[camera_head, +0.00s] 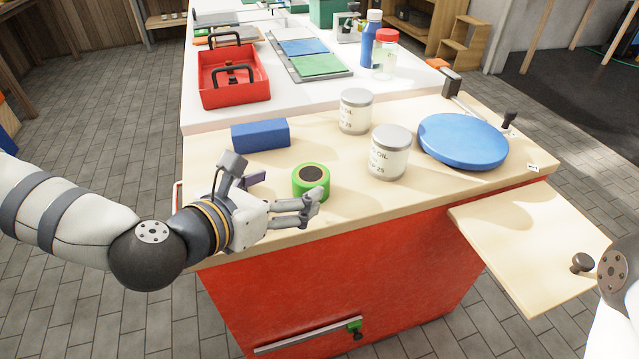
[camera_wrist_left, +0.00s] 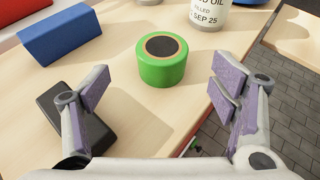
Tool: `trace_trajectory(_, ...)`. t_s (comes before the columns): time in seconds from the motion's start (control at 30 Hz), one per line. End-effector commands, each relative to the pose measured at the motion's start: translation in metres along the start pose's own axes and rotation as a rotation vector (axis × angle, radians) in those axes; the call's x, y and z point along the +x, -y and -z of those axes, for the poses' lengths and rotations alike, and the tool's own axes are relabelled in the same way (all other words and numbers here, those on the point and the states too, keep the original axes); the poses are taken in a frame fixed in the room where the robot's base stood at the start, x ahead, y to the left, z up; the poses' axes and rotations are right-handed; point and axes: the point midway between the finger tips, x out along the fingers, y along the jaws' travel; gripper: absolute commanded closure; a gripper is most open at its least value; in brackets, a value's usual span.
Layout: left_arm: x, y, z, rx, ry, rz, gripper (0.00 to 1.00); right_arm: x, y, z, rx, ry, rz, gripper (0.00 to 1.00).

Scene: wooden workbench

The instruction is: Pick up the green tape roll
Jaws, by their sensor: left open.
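The green tape roll (camera_head: 311,182) lies flat on the wooden benchtop near its front edge, its dark round centre facing up. In the left wrist view the green tape roll (camera_wrist_left: 162,62) stands ahead of my fingers, between their two lines and touching neither. My left gripper (camera_head: 308,208) reaches in from the left over the bench's front edge, just in front of the roll; one finger hides a little of the roll's lower right side. My left gripper (camera_wrist_left: 155,100) is open and empty, with purple pads on its fingers. My right gripper is not in view; only part of my right arm shows.
A blue block (camera_head: 261,135) lies behind the roll. Two labelled cans (camera_head: 389,155) and (camera_head: 355,112) stand to its right, then a round blue disc (camera_head: 463,141). A dark block (camera_wrist_left: 75,118) lies by the left finger in the wrist view. A red toolbox (camera_head: 233,78) stands farther back.

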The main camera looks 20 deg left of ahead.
Motion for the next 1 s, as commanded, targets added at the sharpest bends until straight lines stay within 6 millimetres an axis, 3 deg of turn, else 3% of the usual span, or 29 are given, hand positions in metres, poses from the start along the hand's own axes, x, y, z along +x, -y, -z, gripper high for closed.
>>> trace_trajectory(0.03,0.012,0.001,0.013,-0.004,-0.013,0.003,0.21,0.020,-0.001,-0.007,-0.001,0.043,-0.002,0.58)
trace_trajectory(0.23,0.034,0.001,-0.001,0.005,0.001,0.002,0.21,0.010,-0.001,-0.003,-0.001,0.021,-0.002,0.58)
trace_trajectory(0.43,0.071,0.002,-0.002,0.004,0.000,0.002,0.21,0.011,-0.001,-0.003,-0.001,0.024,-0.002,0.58)
trace_trajectory(0.7,0.080,0.002,-0.003,0.004,0.001,0.003,0.21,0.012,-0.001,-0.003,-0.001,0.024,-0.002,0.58)
trace_trajectory(0.73,0.079,0.002,-0.003,0.004,0.001,0.003,0.23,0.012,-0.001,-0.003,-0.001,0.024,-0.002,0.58)
trace_trajectory(0.97,0.079,0.002,-0.003,0.005,0.001,0.003,0.75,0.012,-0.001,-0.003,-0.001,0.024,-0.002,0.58)
trace_trajectory(1.0,0.079,0.002,-0.003,0.005,0.001,0.003,0.75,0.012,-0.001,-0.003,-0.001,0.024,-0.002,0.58)
